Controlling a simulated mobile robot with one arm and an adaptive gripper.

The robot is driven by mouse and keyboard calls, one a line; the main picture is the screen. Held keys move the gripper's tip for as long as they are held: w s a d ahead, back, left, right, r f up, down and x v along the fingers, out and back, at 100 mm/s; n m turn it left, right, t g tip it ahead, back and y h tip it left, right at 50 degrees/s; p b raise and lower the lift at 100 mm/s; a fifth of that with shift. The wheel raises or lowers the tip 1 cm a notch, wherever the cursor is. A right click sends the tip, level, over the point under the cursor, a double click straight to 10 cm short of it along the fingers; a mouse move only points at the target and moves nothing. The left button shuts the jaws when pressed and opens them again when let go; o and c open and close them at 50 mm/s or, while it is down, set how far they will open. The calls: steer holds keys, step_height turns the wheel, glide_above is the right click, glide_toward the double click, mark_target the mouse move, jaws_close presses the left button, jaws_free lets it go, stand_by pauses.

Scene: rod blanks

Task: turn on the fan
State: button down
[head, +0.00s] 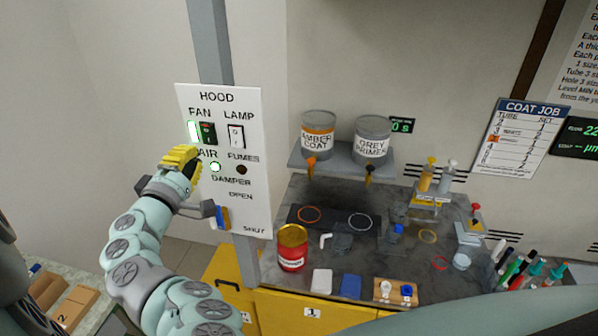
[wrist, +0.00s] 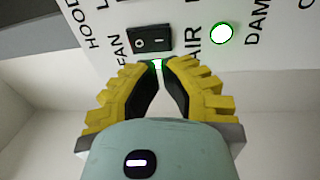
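The HOOD panel (head: 222,205) stands upright on the wall. Its FAN switch (head: 208,133) is a dark rocker with a small red mark. It also shows in the wrist view (wrist: 151,40) with a dash and a circle on it. A green-lit strip (head: 193,131) glows just left of the rocker. My gripper (head: 183,158) is in front of the panel, just below the FAN switch in the head view. In the wrist view the yellow fingertips (wrist: 163,65) are nearly together beside the rocker, holding nothing visible, with green light between them. Contact with the panel cannot be told.
The LAMP rocker (head: 236,135) is right of FAN. The AIR light (head: 215,167) glows green; the FUMES light (head: 242,169) is dark. A blue-handled damper lever (head: 222,217) sits lower on the panel. A crowded bench (head: 290,210) with paint cans lies to the right.

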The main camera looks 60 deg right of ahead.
steer(key=r+b+v, duration=0.1)
steer(key=b+v, duration=0.3)
steer(key=v, duration=0.4)
steer(key=shift+a+f+b, duration=0.3)
steer(key=shift+f+b, duration=0.05)
steer(key=shift+b, duration=0.05)
steer(key=shift+s, duration=0.1)
